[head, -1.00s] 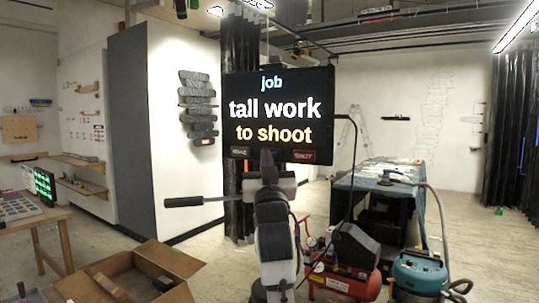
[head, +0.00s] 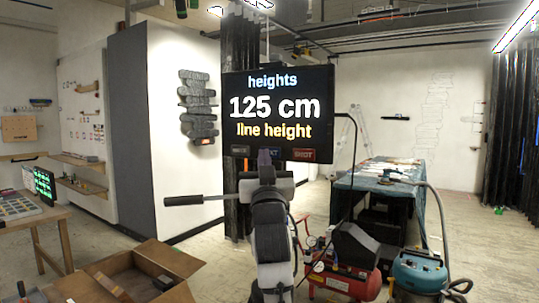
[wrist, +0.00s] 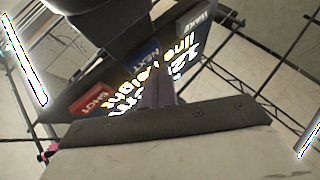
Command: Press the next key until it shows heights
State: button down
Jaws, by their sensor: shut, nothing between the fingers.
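The dark screen (head: 278,112) reads "heights", "125 cm" and "line height". Its lower edge carries the wake key (head: 240,151), the next key (head: 269,153) and the red shot key (head: 303,155). In the wrist view the blue next key (wrist: 141,54) lies between the shot key (wrist: 91,103) and the wake key (wrist: 195,22). My gripper (head: 264,157) is shut and empty, its tip in front of the next key and partly covering it in the head view. I cannot tell whether the tip touches the key.
A cloth-covered bench (head: 385,185) stands at the right, with a red compressor (head: 345,280) and a blue vacuum (head: 418,272) in front. An open cardboard box (head: 165,262) is at the lower left. A dark relief (head: 198,105) hangs on the white wall.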

jog(key=shift+s+a, duration=0.1)
jog(key=shift+s, duration=0.05)
jog(key=s, duration=0.1)
jog(key=s+a, duration=0.1)
jog(key=s, duration=0.1)
jog(key=s+a, duration=0.1)
jog(key=shift+s+a+b, duration=0.1)
jog(key=shift+s+b, duration=0.05)
jog(key=shift+b, duration=0.25)
dwell(0.9)
